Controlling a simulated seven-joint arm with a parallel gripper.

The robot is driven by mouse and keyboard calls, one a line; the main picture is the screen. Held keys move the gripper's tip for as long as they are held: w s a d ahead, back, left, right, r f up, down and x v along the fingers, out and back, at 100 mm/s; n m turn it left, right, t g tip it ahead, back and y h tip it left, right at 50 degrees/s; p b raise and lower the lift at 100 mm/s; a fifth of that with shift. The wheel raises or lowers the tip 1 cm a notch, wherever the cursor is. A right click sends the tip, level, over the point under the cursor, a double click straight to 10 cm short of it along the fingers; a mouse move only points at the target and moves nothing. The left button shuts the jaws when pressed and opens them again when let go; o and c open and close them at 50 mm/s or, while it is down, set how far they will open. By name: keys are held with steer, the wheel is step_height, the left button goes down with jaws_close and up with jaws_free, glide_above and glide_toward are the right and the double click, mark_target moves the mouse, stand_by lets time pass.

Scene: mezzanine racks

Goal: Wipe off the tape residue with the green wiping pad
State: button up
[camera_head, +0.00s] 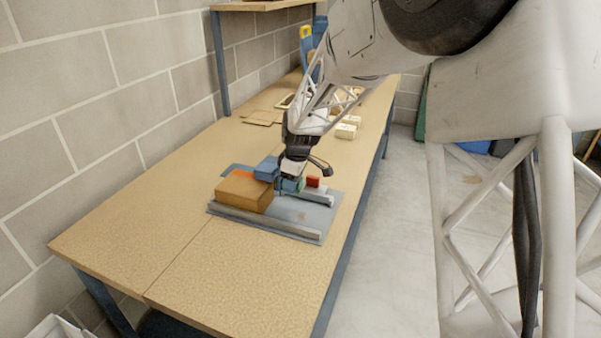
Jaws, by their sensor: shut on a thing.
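My gripper (292,181) is low over a grey board (312,224) on the workbench. It is shut on a small green piece, which looks like the green wiping pad (300,185); the gripper partly hides it. I cannot tell whether the pad touches the board. A faint brownish patch (299,214) on the bare part of the board, in front of the gripper, may be the tape residue; it is too small to be sure.
A brown box (244,191) and a blue block (266,168) stand left of the gripper. Grey bars (262,223) run along the board. Pale blocks (346,131) lie farther back. The bench's near left is clear.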

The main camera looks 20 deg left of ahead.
mark_target(287, 213)
steer(key=shift+s+a+n, duration=0.1)
steer(key=shift+s+n, duration=0.3)
steer(key=shift+s, duration=0.9)
steer(key=shift+f, duration=3.85)
steer(key=shift+w+d+r, duration=0.1)
steer(key=shift+d, duration=0.2)
steer(key=shift+c, duration=0.2)
steer(key=shift+d+f, duration=0.2)
steer(key=shift+d, duration=0.3)
steer(key=shift+d+f, duration=0.15)
steer(key=shift+d, duration=0.95)
steer(key=shift+c, duration=0.4)
steer(key=shift+d, duration=2.1)
steer(key=shift+a, duration=4.1)
step_height(287, 213, up, 8)
steer(key=shift+r, duration=0.2)
